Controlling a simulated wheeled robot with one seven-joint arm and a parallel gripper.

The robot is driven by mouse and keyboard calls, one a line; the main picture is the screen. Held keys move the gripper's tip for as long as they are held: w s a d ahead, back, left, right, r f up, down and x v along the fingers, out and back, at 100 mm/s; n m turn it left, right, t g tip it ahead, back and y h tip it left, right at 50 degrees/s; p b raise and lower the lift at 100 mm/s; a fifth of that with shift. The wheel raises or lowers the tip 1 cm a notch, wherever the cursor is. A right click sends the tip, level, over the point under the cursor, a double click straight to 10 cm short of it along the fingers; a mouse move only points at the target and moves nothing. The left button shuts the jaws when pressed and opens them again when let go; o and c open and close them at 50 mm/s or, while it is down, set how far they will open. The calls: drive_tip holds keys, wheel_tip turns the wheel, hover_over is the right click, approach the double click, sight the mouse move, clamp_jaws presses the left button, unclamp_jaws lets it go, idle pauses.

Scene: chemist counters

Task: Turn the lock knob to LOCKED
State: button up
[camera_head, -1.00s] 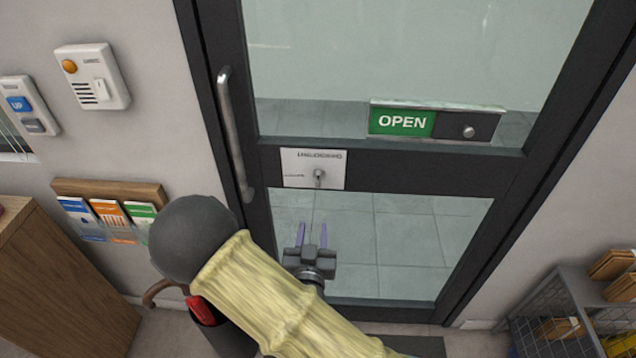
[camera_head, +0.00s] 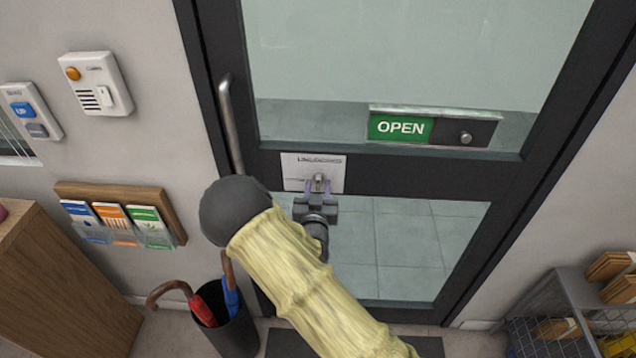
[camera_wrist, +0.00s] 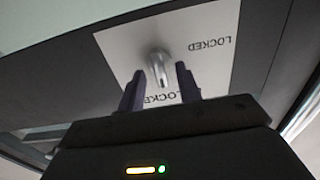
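The lock knob (camera_head: 319,181) is a small metal piece on a white plate (camera_head: 297,163) on the dark door rail. The plate's upper text appears to read UNLOCKED in the head view. In the wrist view the knob (camera_wrist: 161,68) stands out from the plate (camera_wrist: 215,70), with LOCKED lettering partly hidden by a finger. My gripper (camera_head: 318,187) is at the plate, its two purple fingers apart on either side of the knob's lower end. In the wrist view my gripper (camera_wrist: 160,88) is open around the knob tip; I cannot tell whether either finger touches it.
A vertical door handle (camera_head: 231,125) is left of the plate. A green OPEN sign (camera_head: 401,127) with a slider is up to the right. A leaflet rack (camera_head: 120,215) hangs on the left wall. An umbrella bin (camera_head: 232,325) stands below, and a wire shelf (camera_head: 570,300) at right.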

drive_tip(key=shift+w, duration=0.55)
drive_tip(key=shift+c, duration=0.2)
drive_tip(key=c, duration=0.6)
